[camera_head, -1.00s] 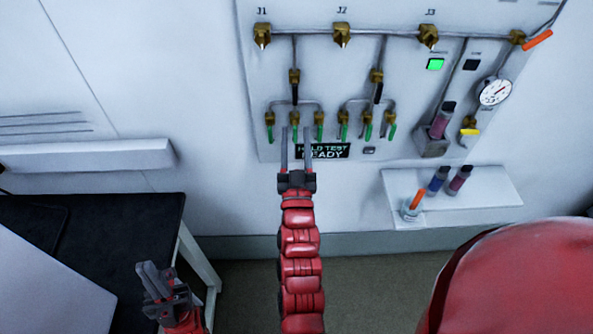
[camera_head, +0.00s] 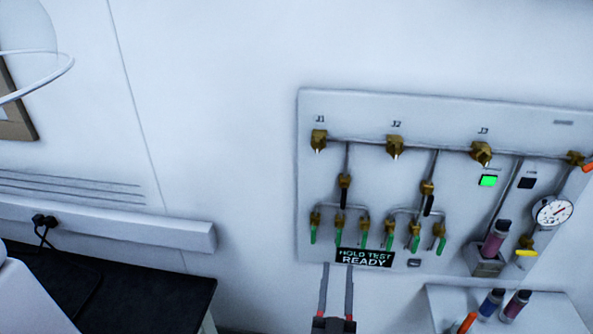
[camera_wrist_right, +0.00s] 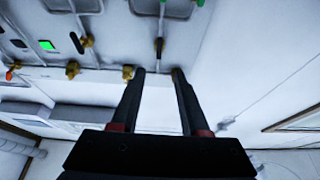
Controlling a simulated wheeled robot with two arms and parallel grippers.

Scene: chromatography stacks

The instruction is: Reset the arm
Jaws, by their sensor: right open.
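My right gripper (camera_head: 337,268) shows at the bottom of the head view, just under the black "HOLD TEST READY" sign (camera_head: 365,257) on the wall panel (camera_head: 400,112). Its two grey fingers point up and stand apart, with nothing between them. In the right wrist view the same open fingers (camera_wrist_right: 159,72) reach toward the panel, with brass fittings and pipes beyond the tips. I cannot tell how far the tips are from the panel. My left gripper is out of view.
The panel carries brass valves, green-handled taps, a lit green button (camera_head: 488,181) and a gauge (camera_head: 553,211). A capped vial (camera_head: 495,238) stands in its holder. A white shelf (camera_head: 445,297) below holds more vials. A black-topped table (camera_head: 150,290) is at lower left.

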